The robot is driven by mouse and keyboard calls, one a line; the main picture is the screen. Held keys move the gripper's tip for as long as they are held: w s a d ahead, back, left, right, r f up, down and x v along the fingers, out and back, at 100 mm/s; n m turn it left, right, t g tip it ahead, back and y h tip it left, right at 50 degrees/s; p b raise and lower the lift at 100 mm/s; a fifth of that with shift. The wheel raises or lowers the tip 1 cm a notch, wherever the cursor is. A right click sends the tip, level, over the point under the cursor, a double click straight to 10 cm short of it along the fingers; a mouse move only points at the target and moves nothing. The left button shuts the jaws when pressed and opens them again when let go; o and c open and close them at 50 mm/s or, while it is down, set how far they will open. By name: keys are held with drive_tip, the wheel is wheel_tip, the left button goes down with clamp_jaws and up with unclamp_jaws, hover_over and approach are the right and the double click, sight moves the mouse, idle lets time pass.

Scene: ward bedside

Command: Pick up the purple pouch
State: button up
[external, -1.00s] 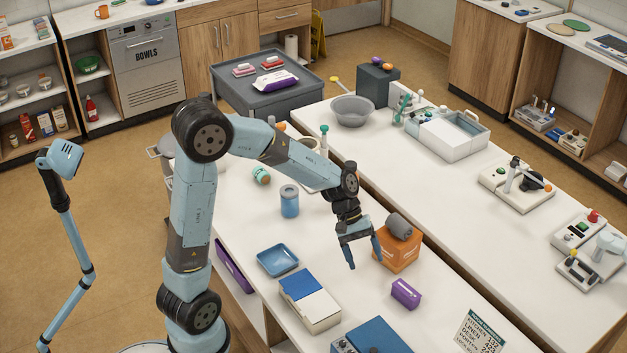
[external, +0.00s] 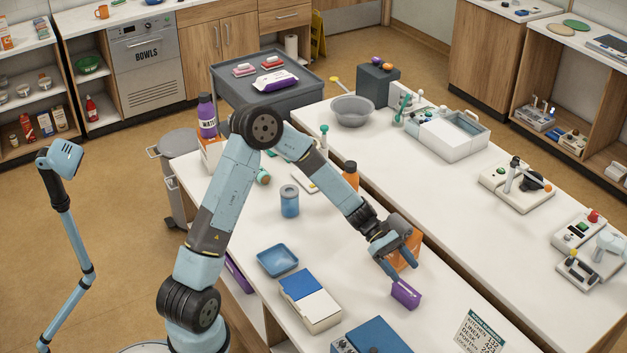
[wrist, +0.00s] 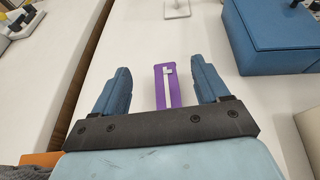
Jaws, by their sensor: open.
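The purple pouch (external: 405,293) lies on the white table near the table's right edge. My gripper (external: 398,278) is open and close above the pouch in the external view. In the wrist view my gripper (wrist: 160,75) has its blue fingers apart, one on each side of the pouch. I cannot tell whether a finger touches it.
An orange box (external: 408,250) with a grey roll stands just behind my gripper, partly hidden by it. A blue box (external: 376,338) stands in front, also in the wrist view (wrist: 268,38). A blue-and-white box (external: 311,300) and a blue tray (external: 278,260) lie to the left.

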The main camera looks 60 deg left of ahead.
sight(404, 286)
drive_tip(key=shift+f, duration=1.85)
drive_tip(key=f, duration=0.1)
drive_tip(key=d+f, duration=0.1)
drive_tip(key=f, duration=0.1)
drive_tip(key=shift+d+f, duration=0.25)
drive_tip(key=shift+f, duration=0.05)
drive_tip(key=shift+w+d+f, duration=0.15)
drive_tip(key=shift+d+f, duration=0.05)
drive_tip(key=shift+d, duration=0.45)
drive_tip(key=c, duration=1.1)
drive_tip(key=shift+r, duration=0.15)
